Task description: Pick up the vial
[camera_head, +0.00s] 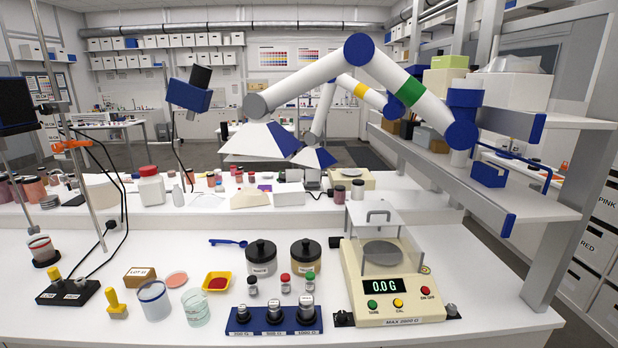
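Three small glass vials stand upright in a row on the white bench: one with a black cap (252,287), one with a red cap (285,284) and one with a green cap (310,282). They stand behind a blue block of metal weights (262,328) and in front of two larger black-lidded jars, left (262,259) and right (305,256). I cannot tell which vial is meant. No gripper of mine can be made out, and nothing is seen touching the vials.
A cream balance (384,318) reading 0.0 G stands right of the vials. Left are a yellow tray of red powder (217,282), a glass beaker (196,306) and a blue scoop (229,242). White-and-blue jointed arms (310,82) span above the back bench; I cannot tell whose.

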